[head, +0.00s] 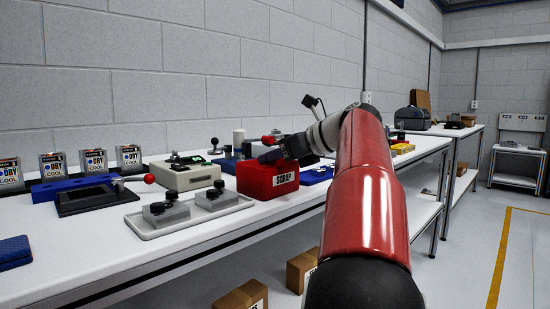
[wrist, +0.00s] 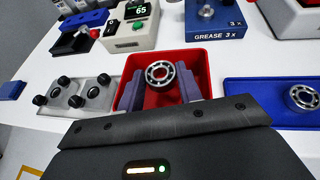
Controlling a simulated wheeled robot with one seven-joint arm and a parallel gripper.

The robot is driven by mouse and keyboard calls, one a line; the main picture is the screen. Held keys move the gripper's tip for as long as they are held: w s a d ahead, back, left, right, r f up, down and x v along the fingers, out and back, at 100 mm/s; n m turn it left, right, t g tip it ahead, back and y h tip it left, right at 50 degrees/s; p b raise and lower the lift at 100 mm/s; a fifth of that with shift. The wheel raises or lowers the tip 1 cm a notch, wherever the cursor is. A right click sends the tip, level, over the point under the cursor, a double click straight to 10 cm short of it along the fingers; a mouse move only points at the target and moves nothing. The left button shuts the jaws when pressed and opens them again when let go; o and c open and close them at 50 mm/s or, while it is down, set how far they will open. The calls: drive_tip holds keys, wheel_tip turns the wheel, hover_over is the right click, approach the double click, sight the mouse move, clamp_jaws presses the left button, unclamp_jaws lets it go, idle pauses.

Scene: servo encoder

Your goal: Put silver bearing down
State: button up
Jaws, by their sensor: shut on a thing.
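A silver bearing (wrist: 160,74) sits between the fingertips of my gripper (wrist: 160,82) in the wrist view. My gripper is shut on it. The bearing and gripper are over the red SCRAP bin (wrist: 172,99), whose open inside shows behind the fingers. In the head view my gripper (head: 272,146) reaches over the red SCRAP bin (head: 268,182). The bearing cannot be made out there. A second silver bearing (wrist: 303,98) lies in a blue tray (wrist: 262,117) right of the bin in the wrist view.
A grey tray with blocks and black knobs (head: 190,215) stands left of the bin.

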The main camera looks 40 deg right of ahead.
drive_tip(key=shift+f, duration=0.55)
drive_tip(key=o, duration=1.1)
drive_tip(key=shift+r, duration=0.15)
drive_tip(key=v, duration=0.4)
drive_tip(key=p+v, duration=0.1)
drive_tip(key=v, duration=0.3)
drive_tip(key=p+v, duration=0.1)
drive_tip(key=v, duration=0.3)
drive_tip(key=shift+r, duration=0.5)
